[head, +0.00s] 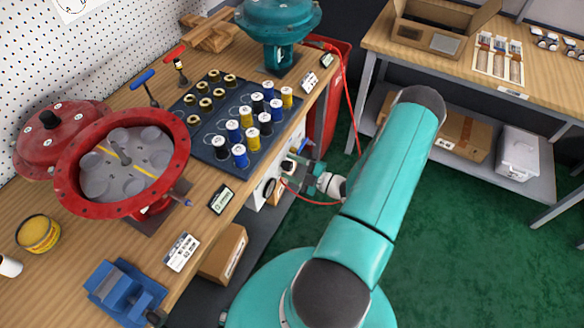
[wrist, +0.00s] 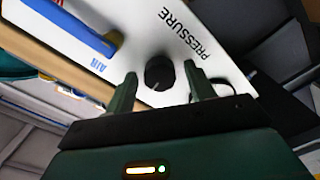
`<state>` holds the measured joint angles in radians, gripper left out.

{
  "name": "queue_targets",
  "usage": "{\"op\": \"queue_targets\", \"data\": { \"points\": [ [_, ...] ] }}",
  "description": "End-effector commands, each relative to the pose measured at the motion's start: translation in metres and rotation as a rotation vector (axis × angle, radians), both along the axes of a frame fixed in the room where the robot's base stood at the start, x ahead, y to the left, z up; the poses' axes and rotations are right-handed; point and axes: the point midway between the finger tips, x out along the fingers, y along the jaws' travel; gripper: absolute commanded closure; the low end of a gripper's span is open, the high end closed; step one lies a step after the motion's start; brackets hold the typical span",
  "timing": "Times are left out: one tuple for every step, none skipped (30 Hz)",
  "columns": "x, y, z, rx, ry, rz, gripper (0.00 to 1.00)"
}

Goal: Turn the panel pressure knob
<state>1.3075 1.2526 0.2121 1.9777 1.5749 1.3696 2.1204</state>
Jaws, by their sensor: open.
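The pressure knob (wrist: 160,73) is a black round knob on a white panel (wrist: 185,22) marked PRESSURE, seen in the wrist view. My gripper (wrist: 160,69) is open, with one green finger on each side of the knob. A gap shows between the knob and each finger, and I cannot tell how far the fingertips are from the panel face. In the head view the white panel (head: 258,197) is below the workbench edge, and my gripper (head: 300,169) is at its front. The knob is hard to make out there.
A blue handle (wrist: 75,25) is left of the knob, near the word AIR. A red hose (head: 352,95) hangs close to my arm. The wooden workbench (head: 75,230) above holds a red valve housing (head: 175,140) and several spools. Green floor is free at right.

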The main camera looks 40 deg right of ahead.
Motion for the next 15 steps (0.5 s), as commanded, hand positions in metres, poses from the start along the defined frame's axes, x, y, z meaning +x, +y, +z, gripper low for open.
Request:
{"op": "queue_targets", "data": {
  "points": [
    [0.0012,0.0004,0.0000,0.000,0.000,0.000,0.46],
    [0.0015,0.0005,-0.0001,0.000,0.000,0.000,0.46],
    [0.0016,0.0004,0.0000,0.000,0.000,0.000,0.46],
    [0.0016,0.0003,0.0000,0.000,0.001,-0.001,0.46],
    [0.0015,0.0003,0.0000,0.000,0.001,-0.001,0.46],
    [0.0014,0.0003,0.0000,0.000,0.001,-0.001,0.46],
    [0.0013,0.0002,0.0000,0.000,0.001,-0.001,0.46],
    [0.0013,0.0002,0.0000,0.000,0.001,-0.001,0.48],
    [0.0012,0.0002,0.0000,0.000,0.001,-0.001,0.55],
    [0.0012,0.0001,0.0000,0.000,0.001,-0.001,0.61],
    [0.0011,0.0001,0.0000,0.000,0.001,-0.001,0.67],
    [0.0011,0.0001,0.0000,0.000,0.001,-0.001,0.75],
    [0.0010,0.0001,0.0000,-0.001,0.000,-0.001,0.81],
    [0.0010,0.0001,0.0000,-0.001,0.000,-0.001,0.87],
    [0.0011,0.0000,0.0001,-0.001,0.000,-0.001,0.90]
  ]
}}
